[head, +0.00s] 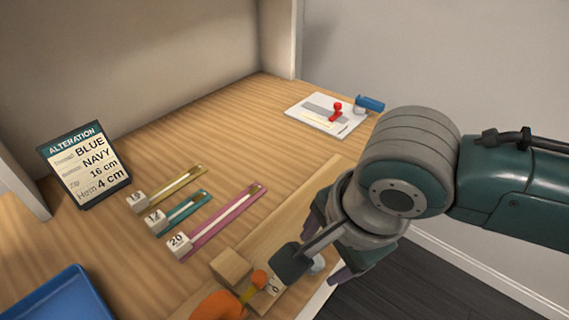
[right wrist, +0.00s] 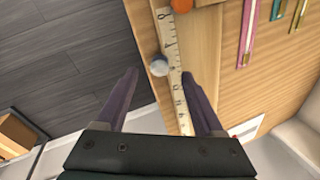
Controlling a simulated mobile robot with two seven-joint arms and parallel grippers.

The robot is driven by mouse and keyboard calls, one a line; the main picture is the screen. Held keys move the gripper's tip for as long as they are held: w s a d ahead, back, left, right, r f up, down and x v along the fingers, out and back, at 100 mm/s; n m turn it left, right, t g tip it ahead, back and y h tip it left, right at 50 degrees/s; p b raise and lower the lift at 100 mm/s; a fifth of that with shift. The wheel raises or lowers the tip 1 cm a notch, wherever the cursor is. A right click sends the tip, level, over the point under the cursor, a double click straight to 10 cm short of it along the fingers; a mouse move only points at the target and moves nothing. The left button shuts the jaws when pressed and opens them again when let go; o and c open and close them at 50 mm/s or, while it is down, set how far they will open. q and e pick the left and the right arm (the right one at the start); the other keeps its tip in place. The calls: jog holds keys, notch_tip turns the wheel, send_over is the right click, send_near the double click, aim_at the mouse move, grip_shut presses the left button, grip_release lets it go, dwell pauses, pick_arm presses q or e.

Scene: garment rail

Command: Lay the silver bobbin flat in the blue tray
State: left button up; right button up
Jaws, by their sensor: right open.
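The silver bobbin (right wrist: 159,67) is a small round grey-white piece at the edge of the wooden table, beside a measuring strip. In the head view a pale part of it (head: 318,264) shows beside my right finger. My right gripper (right wrist: 160,76) is open, with its fingers spread to either side of the bobbin in the wrist view; I cannot tell how far above it they are. The right gripper (head: 314,270) hides part of that spot in the head view. The blue tray (head: 62,300) is cut off at the lower left. My left gripper is out of view.
A wooden block (head: 230,267) and an orange object (head: 220,305) lie near the gripper, by the measuring strip (right wrist: 172,50). A white board (head: 325,116) with red and blue items is at the back.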

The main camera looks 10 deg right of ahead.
aim_at(318, 264)
jog(key=b+x, duration=0.1)
jog(key=x, duration=0.2)
jog(key=shift+w+f, duration=0.15)
jog(key=shift+f, duration=0.2)
jog(key=shift+c, duration=0.2)
jog(key=shift+d, duration=0.1)
grip_shut()
